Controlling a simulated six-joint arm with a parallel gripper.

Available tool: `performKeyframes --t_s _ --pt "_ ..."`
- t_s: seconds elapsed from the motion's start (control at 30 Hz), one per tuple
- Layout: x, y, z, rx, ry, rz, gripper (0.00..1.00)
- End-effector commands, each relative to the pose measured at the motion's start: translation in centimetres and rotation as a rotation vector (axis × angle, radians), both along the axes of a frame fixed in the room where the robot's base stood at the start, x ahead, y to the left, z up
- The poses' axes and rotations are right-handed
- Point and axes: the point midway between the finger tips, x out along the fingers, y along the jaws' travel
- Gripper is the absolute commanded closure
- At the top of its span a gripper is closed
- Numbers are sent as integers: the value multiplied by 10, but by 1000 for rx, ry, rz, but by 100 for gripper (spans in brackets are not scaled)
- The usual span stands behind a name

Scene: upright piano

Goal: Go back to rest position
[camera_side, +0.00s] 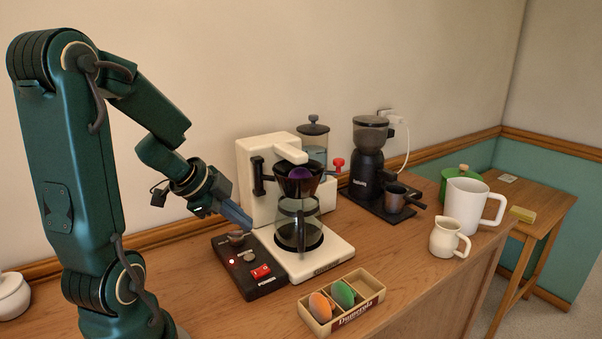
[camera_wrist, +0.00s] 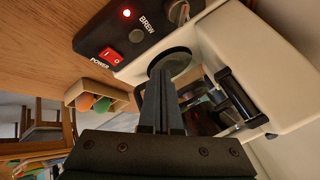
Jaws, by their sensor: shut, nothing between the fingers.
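My gripper (camera_side: 238,216) is shut and empty, just left of the white coffee maker (camera_side: 325,258) and above its black control panel (camera_side: 270,284). In the wrist view the closed fingers (camera_wrist: 162,88) point toward the coffee maker's base. The panel carries a red power switch (camera_side: 261,271), and the wrist view shows a lit red light (camera_wrist: 127,13) beside the word BREW. A glass carafe (camera_side: 299,228) stands on the coffee maker under a black filter holder with a purple item (camera_side: 299,174) in it. The gripper appears apart from all of these.
A wooden box (camera_side: 366,302) with an orange and a green pod sits in front. A white lidded jar (camera_side: 12,296) is at far left. Bare wood lies front left.

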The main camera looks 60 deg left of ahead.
Motion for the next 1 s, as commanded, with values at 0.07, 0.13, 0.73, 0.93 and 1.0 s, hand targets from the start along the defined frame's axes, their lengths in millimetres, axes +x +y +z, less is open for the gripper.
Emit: performKeyframes --t_s 0.07,0.13,0.73,0.93,1.0 --pt "3 -4 1 4 -4 -19 100" --pt "10 -12 8 22 -23 -60 100" --pt "51 -87 134 -75 -578 341 100" --pt "13 -112 111 -234 -416 525 100" --pt "-3 -126 98 -294 -315 562 100"
